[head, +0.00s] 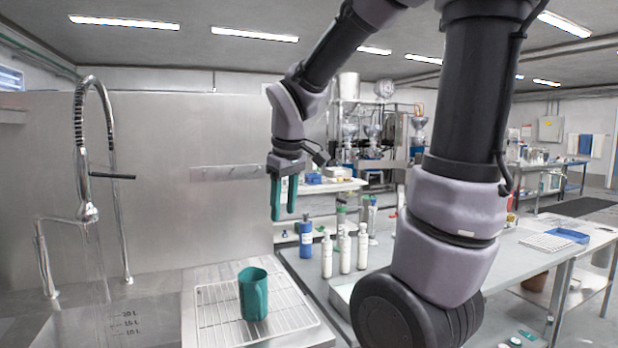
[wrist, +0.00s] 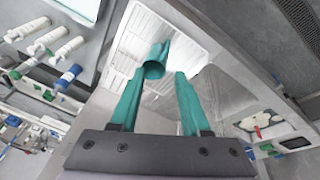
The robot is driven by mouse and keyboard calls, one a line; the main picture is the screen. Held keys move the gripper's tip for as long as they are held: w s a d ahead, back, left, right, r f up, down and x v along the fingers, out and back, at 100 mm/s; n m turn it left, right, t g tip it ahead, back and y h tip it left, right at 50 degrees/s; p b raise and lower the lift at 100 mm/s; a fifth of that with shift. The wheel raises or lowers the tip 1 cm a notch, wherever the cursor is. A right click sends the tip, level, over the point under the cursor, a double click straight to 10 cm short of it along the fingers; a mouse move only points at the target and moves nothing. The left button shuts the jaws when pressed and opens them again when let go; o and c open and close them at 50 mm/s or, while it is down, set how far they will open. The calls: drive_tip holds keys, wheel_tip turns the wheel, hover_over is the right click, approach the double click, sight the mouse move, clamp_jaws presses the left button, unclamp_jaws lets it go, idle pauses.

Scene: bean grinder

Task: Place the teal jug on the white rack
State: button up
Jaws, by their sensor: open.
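The teal jug (head: 253,294) stands upright on the white wire rack (head: 213,318) beside the sink in the head view. The wrist view also shows the jug (wrist: 154,68) on the rack (wrist: 166,25), seen from above between the fingers. My gripper (head: 283,216) has green fingers pointing down and hangs above and slightly right of the jug, clear of it. The fingers are apart with nothing between them. In the wrist view my gripper (wrist: 160,84) is open as well.
A sink (head: 105,322) with a tall spring tap (head: 88,212) is at left. Several white bottles (head: 345,252) and a blue bottle (head: 305,238) stand on the bench right of the rack. A steel wall (head: 180,150) rises behind. The air around the gripper is clear.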

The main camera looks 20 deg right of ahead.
drive_tip(key=s+d+r+m+t+y, duration=0.2)
drive_tip(key=s+r+m+t, duration=0.2)
drive_tip(key=s+r+m, duration=0.3)
drive_tip(key=s+m, duration=0.2)
drive_tip(key=shift+s+r+m, duration=0.25)
drive_tip(key=shift+r+m, duration=0.1)
drive_tip(key=shift+m, duration=0.05)
drive_tip(key=shift+d, duration=0.1)
idle(0.6)
